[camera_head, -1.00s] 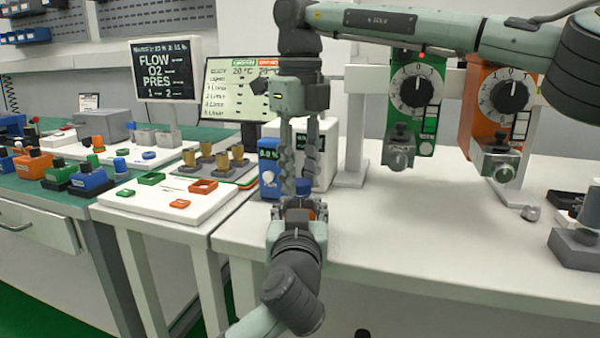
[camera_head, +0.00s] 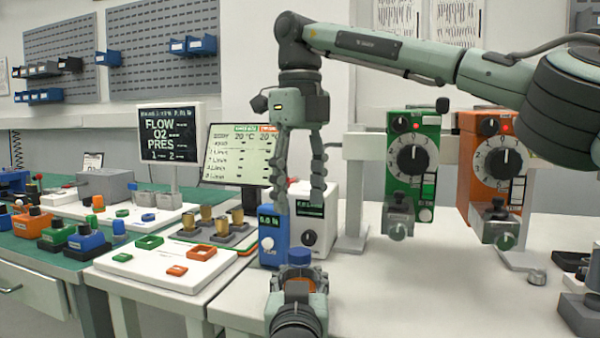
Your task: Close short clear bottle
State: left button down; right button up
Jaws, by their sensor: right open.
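My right gripper (camera_head: 300,205) hangs from above in the middle of the head view, fingers down and apart, with nothing between them. My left gripper (camera_head: 298,284) comes up from the bottom edge, pointing away below the right one. A small blue cap-like piece (camera_head: 300,257) shows just beyond the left gripper, below the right fingertips and apart from them. What lies under this piece is hidden. The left fingers are mostly hidden, so their grip cannot be told. I cannot make out a short clear bottle for certain.
A blue box with a display (camera_head: 273,240) and a white box with a dial (camera_head: 318,240) stand close behind the grippers. Green (camera_head: 412,165) and orange (camera_head: 490,165) dial units hang at right. A white board with coloured frames (camera_head: 160,268) lies left.

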notch_tip(320, 180, up, 4)
jog(key=shift+f, duration=0.2)
pick_arm(q)
jog(key=c, duration=0.7)
grip_release()
jog(key=s, duration=1.2)
jog(key=shift+a, duration=0.25)
jog(key=shift+f, duration=0.1)
